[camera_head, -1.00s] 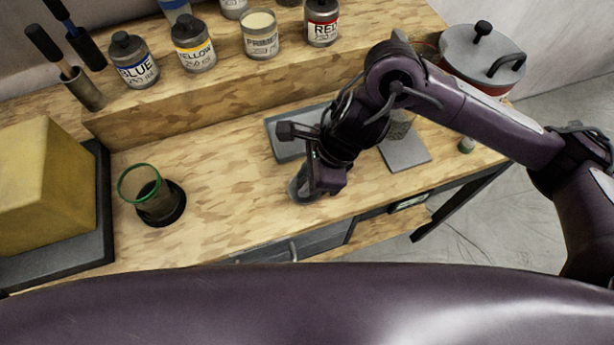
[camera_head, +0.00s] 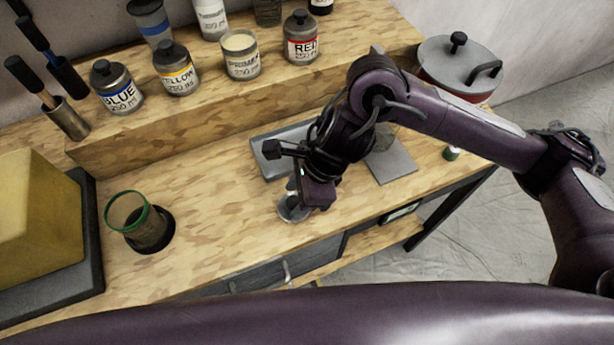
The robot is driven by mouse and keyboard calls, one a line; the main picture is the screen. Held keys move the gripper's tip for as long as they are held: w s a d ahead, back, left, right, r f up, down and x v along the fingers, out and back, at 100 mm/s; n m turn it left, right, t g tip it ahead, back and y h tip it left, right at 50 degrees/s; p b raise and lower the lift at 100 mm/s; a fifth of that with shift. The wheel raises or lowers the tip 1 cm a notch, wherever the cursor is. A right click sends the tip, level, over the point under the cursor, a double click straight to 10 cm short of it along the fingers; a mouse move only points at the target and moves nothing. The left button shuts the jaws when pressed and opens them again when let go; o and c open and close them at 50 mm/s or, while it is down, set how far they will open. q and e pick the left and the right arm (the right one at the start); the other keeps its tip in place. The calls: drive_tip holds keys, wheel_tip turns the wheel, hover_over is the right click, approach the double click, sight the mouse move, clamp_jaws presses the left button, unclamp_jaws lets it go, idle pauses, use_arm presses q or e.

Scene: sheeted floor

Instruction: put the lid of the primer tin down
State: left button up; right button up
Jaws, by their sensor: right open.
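The primer tin (camera_head: 241,58) stands on the raised wooden shelf between the yellow and red tins. Its top is open and shows cream-coloured paint. A small round grey piece, which looks like its lid (camera_head: 291,213), lies on the worktop near the front edge, partly hidden by my right gripper. My right gripper (camera_head: 305,201) is open just above and beside it, pointing down; its fingertips are mostly hidden by its own body. My left gripper is out of view.
The worktop (camera_head: 215,222) is clear left of my right gripper. A green-rimmed cup (camera_head: 140,222) stands further left, beside a yellow block (camera_head: 38,215). A grey tray (camera_head: 268,160) lies behind my gripper. A lidded pot (camera_head: 459,62) stands at the back right.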

drive_tip(key=v, duration=1.1)
drive_tip(key=shift+r, duration=0.2)
